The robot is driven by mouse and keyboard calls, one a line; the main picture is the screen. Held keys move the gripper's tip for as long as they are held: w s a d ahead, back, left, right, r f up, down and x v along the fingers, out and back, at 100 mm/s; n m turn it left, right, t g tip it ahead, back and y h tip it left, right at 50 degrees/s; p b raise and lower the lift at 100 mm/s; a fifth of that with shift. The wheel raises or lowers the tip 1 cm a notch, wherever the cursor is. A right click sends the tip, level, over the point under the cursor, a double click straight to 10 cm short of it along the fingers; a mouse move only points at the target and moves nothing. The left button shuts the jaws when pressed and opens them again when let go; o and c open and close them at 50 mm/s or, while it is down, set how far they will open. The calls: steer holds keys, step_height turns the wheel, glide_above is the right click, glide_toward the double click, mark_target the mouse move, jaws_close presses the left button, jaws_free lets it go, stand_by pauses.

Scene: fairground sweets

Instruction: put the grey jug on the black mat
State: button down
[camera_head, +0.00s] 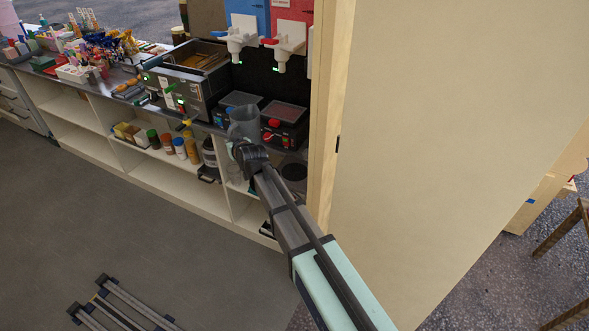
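The grey jug (243,122) stands out upright at the counter's right part, in front of the black dispenser boxes. My gripper (240,147) is at the jug's lower near side in the picture, overlapping it. The fingers are small and partly hidden by my own wrist, so I cannot tell whether they are open or shut on the jug, or whether the jug touches the counter. A dark round patch (294,172), which looks like the black mat, lies to the right of my gripper, near the wooden wall edge.
Black boxes with red (284,113) and blue (240,99) trim stand behind the jug. White dispensers (285,45) hang above. A grey metal machine (188,85) is to the left. Jars (180,147) fill the shelf below. A tall wooden panel (335,110) closes off the right side.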

steer(key=shift+w+d+r, duration=0.1)
steer(key=shift+d+r, duration=0.05)
steer(key=shift+r, duration=0.05)
steer(key=s+d+p, duration=0.2)
steer(key=s+d, duration=0.3)
steer(key=d, duration=0.4)
steer(key=s+d+p, duration=0.2)
steer(key=s+d, duration=0.2)
steer(key=d, duration=0.5)
step_height(320, 180, down, 7)
steer(key=p, duration=0.1)
steer(key=shift+a+p, duration=0.3)
steer(key=shift+f+b, duration=0.2)
steer(key=shift+b, duration=0.1)
steer(key=c, duration=1.2)
jaws_free()
steer(key=shift+o, duration=0.2)
steer(key=shift+r, duration=0.15)
